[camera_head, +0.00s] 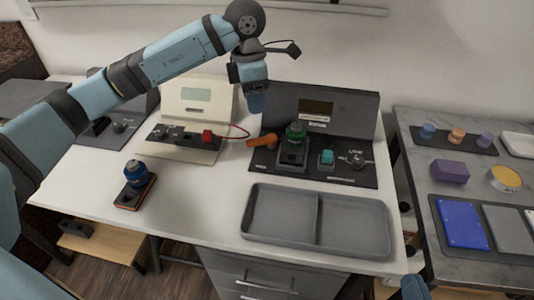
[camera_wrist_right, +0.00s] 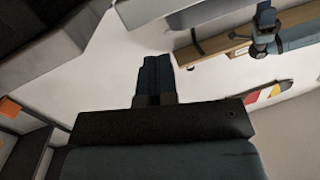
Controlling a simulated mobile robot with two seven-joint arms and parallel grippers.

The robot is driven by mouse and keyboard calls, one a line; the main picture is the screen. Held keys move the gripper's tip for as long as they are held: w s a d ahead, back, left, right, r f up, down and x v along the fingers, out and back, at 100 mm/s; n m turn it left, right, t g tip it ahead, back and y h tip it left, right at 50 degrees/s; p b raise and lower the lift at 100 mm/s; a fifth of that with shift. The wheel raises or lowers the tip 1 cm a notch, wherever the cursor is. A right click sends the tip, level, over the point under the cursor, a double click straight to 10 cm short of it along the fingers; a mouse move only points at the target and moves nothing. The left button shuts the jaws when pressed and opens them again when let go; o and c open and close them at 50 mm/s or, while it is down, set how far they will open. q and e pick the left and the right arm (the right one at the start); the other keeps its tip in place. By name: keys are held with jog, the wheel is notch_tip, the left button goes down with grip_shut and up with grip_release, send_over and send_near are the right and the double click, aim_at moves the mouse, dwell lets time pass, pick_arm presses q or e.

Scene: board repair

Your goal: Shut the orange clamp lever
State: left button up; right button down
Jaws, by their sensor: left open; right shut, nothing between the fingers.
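The orange clamp lever (camera_head: 262,142) sticks out to the left from the dark fixture (camera_head: 292,152) on the black station in the head view. A green knob-like part (camera_head: 296,131) sits on top of that fixture. My left gripper (camera_head: 257,108) points down in front of the black panel, just above the lever in the picture; I see no contact with it. Its fingers overlap in this view; it is open and holds nothing visible. My right gripper (camera_wrist_right: 157,72) shows in the right wrist view, fingers together and empty, away from the lever.
A blue-topped device (camera_head: 136,185) sits on the white table's left. An empty grey two-compartment tray (camera_head: 317,220) lies in front. A side table (camera_head: 460,170) with coloured parts stands right.

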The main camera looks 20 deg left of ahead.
aim_at(251, 141)
pick_arm(q)
jog(key=shift+y, duration=0.6)
jog(key=f+b, duration=0.1)
jog(key=f, duration=0.3)
jog(key=a+f+b, duration=0.1)
jog(key=f, duration=0.2)
jog(key=f+b, duration=0.1)
jog(key=f, duration=0.3)
jog(key=shift+w+a+f, duration=0.3)
jog(key=shift+w+a, duration=0.05)
jog(key=shift+a, duration=0.05)
jog(key=shift+f+b, duration=0.35)
jog(key=shift+f, duration=0.4)
pick_arm(e)
jog(key=shift+s+a+r+t+y, duration=0.1)
jog(key=shift+a+r+t+y, duration=0.25)
jog(key=shift+r, duration=0.2)
jog(key=shift+a+r+t+y, duration=0.15)
jog(key=shift+r+t+y, duration=0.1)
jog(key=shift+r+y, duration=0.3)
jog(key=shift+s+a+r+t+y, duration=0.1)
jog(key=shift+a+r+t+y, duration=0.2)
jog(key=shift+r, duration=0.3)
